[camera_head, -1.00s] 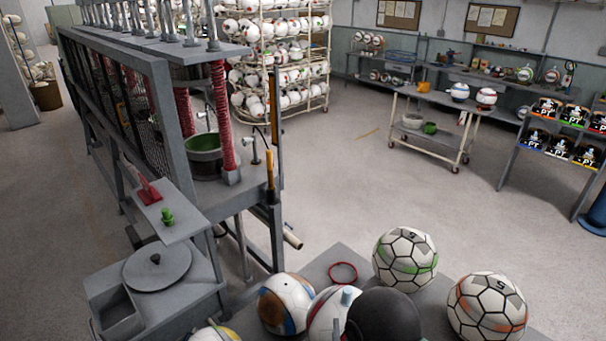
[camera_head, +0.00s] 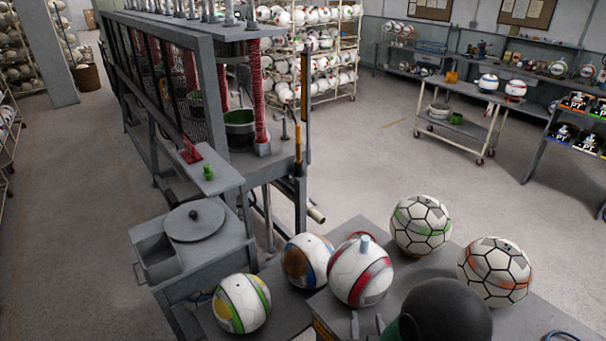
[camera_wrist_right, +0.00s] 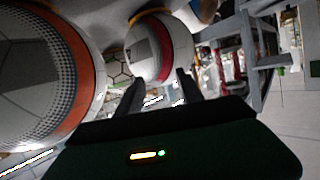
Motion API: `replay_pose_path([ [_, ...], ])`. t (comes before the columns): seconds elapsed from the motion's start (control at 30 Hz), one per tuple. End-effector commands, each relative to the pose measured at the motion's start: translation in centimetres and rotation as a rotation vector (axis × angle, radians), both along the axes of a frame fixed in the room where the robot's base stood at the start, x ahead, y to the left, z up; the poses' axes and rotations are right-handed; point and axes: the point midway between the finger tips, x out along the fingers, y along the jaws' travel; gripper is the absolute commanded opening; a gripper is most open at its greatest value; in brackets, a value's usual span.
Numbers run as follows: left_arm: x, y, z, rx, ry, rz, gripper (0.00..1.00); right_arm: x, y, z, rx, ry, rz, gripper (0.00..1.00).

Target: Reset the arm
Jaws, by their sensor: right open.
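My right gripper (camera_head: 367,322) is low in the head view, in front of a white, grey and red ball (camera_head: 360,272) with a pale blue piece on top. The fingers are apart with nothing between them. The right wrist view also shows the open fingers (camera_wrist_right: 160,85), with the white and red ball (camera_wrist_right: 165,48) beyond their tips. The dark round part of my right arm covers some of the table at the bottom. My left gripper is not in view.
A green-striped ball (camera_head: 421,225) and an orange-striped ball (camera_head: 494,272) stand on the grey table (camera_head: 535,318) at right. A blue and brown ball (camera_head: 306,261) and a yellow-green one (camera_head: 241,303) sit at left. The press frame (camera_head: 300,130) rises behind. Open floor lies beyond.

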Motion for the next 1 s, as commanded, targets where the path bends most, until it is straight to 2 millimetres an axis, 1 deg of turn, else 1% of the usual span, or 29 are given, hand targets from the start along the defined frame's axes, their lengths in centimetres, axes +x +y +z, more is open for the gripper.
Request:
replay_pose_path([
  [0.03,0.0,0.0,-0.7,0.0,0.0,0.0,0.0,0.0,0.0,-0.7,0.012,0.039,0.005,0.44],
  [0.17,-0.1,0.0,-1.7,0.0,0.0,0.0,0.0,-0.3,0.0,-2.5,0.039,0.185,0.031,0.44],
  [0.27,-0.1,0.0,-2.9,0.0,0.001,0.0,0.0,-1.4,-0.2,-4.1,0.054,0.34,0.061,0.44],
  [0.37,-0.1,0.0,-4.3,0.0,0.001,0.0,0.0,-4.1,-0.8,-5.6,0.056,0.541,0.096,0.44],
  [0.4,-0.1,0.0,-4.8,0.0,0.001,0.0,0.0,-5.7,-1.2,-5.9,0.052,0.626,0.109,0.44],
  [0.47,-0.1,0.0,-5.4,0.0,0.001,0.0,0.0,-8.1,-2.0,-6.1,0.041,0.742,0.123,0.44],
  [0.5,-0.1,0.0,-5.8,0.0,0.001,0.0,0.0,-9.8,-2.5,-6.2,0.033,0.812,0.128,0.44],
  [0.6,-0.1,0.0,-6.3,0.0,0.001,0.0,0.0,-13.2,-3.7,-5.8,0.016,0.946,0.134,0.44],
  [0.63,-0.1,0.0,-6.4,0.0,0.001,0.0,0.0,-13.9,-3.9,-5.7,0.012,0.972,0.134,0.44],
  [0.67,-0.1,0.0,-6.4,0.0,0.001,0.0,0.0,-14.2,-4.0,-5.7,0.012,0.981,0.134,0.44],
  [1.0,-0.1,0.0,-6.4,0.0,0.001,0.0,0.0,-14.2,-4.0,-5.7,0.012,0.981,0.134,0.44],
])
